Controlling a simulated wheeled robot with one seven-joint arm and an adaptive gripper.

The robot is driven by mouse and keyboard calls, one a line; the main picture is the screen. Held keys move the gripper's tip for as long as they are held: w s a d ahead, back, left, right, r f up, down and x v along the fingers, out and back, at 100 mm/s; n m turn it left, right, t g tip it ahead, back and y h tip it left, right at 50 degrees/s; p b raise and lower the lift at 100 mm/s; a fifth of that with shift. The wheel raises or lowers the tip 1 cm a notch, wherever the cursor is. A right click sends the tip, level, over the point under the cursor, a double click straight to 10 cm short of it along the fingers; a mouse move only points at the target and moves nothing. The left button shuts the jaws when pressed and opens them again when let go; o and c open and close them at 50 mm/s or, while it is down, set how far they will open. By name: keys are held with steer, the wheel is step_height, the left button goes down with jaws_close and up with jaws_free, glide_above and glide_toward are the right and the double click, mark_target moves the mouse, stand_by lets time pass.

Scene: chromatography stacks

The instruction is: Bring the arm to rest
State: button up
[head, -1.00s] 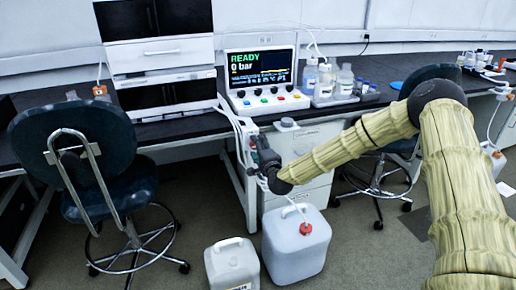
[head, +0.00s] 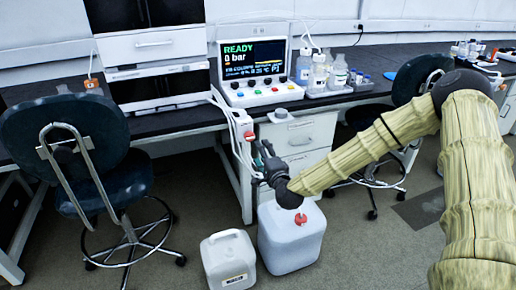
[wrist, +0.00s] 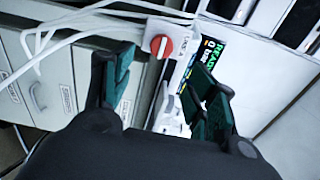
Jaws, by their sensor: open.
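My gripper (head: 262,160) is at the end of my arm, in front of the bench edge and left of the drawer cabinet in the head view. In the wrist view its two green-padded fingers (wrist: 160,95) stand apart with nothing held between them. Beyond the fingers is a white box with a red rotary knob (wrist: 166,46), which also shows in the head view as a white box with red (head: 245,133). The control panel (head: 258,68) behind reads READY and 0 bar.
A large white canister (head: 291,240) with a red cap stands on the floor below my arm, beside a smaller jug (head: 229,262). White cables run near the gripper. Chairs stand left (head: 68,155) and right (head: 415,85). Bottles (head: 319,72) stand in a tray on the bench.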

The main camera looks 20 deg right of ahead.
steer(key=shift+s, duration=0.65)
steer(key=s+a+f+n+g+y, duration=0.1)
steer(key=s+a+f+n+g, duration=0.45)
steer(key=s+f, duration=0.65)
steer(key=s+a+f+n+g+y, duration=0.2)
steer(key=s+a+f+n+g, duration=0.3)
steer(key=s+f, duration=0.65)
steer(key=s+f+n+g+h, duration=0.1)
steer(key=s+f+n+g, duration=0.15)
steer(key=s+f, duration=0.7)
steer(key=s+d+n+g+h, duration=0.1)
steer(key=s+d+n+g, duration=0.15)
steer(key=s, duration=0.65)
steer(key=s+d+n+g+h, duration=0.2)
steer(key=s+d+g, duration=0.1)
steer(key=s, duration=0.7)
step_height(320, 180, up, 20)
steer(key=p, duration=2.1)
steer(key=shift+w, duration=0.45)
